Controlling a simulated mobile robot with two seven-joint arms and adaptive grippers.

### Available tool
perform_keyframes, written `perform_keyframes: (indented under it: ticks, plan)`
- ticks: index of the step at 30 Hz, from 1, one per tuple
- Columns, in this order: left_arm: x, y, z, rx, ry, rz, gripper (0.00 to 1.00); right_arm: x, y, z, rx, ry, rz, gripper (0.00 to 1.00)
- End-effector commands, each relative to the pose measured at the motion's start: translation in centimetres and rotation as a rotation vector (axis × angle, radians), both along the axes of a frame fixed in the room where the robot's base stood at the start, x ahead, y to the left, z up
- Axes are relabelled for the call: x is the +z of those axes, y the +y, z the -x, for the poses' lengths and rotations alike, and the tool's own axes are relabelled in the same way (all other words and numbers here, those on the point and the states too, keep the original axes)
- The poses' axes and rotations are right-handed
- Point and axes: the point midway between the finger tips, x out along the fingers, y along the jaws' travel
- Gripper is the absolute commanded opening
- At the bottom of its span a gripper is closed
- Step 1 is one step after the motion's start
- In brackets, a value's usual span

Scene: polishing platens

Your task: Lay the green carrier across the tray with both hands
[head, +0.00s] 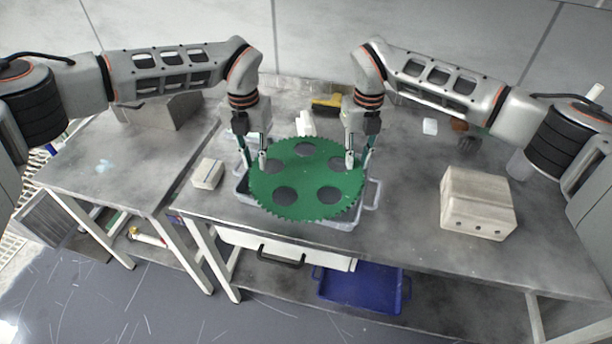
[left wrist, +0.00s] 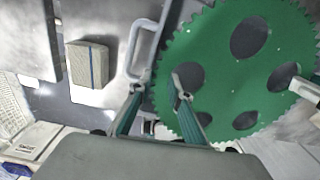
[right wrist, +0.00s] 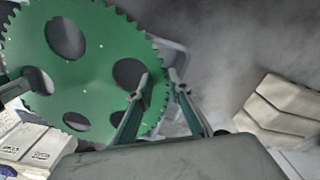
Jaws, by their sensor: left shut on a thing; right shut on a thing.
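The green carrier (head: 306,178) is a flat toothed disc with several round dark openings. It lies level over the pale tray (head: 372,196), covering most of it; I cannot tell whether it touches the rim. My left gripper (head: 252,158) is shut on the carrier's left edge, and my right gripper (head: 358,161) is shut on its right edge. The carrier also fills much of the left wrist view (left wrist: 218,85) and the right wrist view (right wrist: 95,75). A tray handle shows in the left wrist view. The tray's inside is mostly hidden.
A small pale block (head: 207,173) stands left of the tray, and a larger block with holes (head: 478,203) stands to the right. A yellow-and-black item (head: 329,104) lies behind. The steel table (head: 410,225) is clear between tray and large block. A blue bin (head: 360,286) sits below.

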Motion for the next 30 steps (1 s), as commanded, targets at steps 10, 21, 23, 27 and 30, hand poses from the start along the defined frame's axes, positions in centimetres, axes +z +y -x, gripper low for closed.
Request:
perform_keyframes:
  ticks: [10, 21, 23, 27, 30]
  plan:
    - [-0.3, 0.0, 0.0, 0.001, 0.003, 0.0, 0.35, -0.3, 0.0, 0.0, -0.001, 0.002, 0.0, 0.35]
    - [2.6, 0.0, -0.1, 0.001, -0.003, 0.001, 0.35, -0.3, 0.0, 0.0, 0.0, 0.002, 0.0, 0.35]
    - [3.8, 0.0, -0.2, 0.001, -0.003, 0.001, 0.35, -0.3, 0.0, 0.0, 0.0, 0.002, 0.0, 0.35]
    - [6.7, 0.0, -0.2, 0.0, -0.003, 0.0, 0.35, -0.3, 0.0, 0.0, 0.0, 0.002, -0.001, 0.35]
    - [8.6, 0.0, -0.2, 0.001, -0.002, 0.0, 0.35, -0.3, 0.0, 0.0, 0.0, 0.002, -0.001, 0.35]
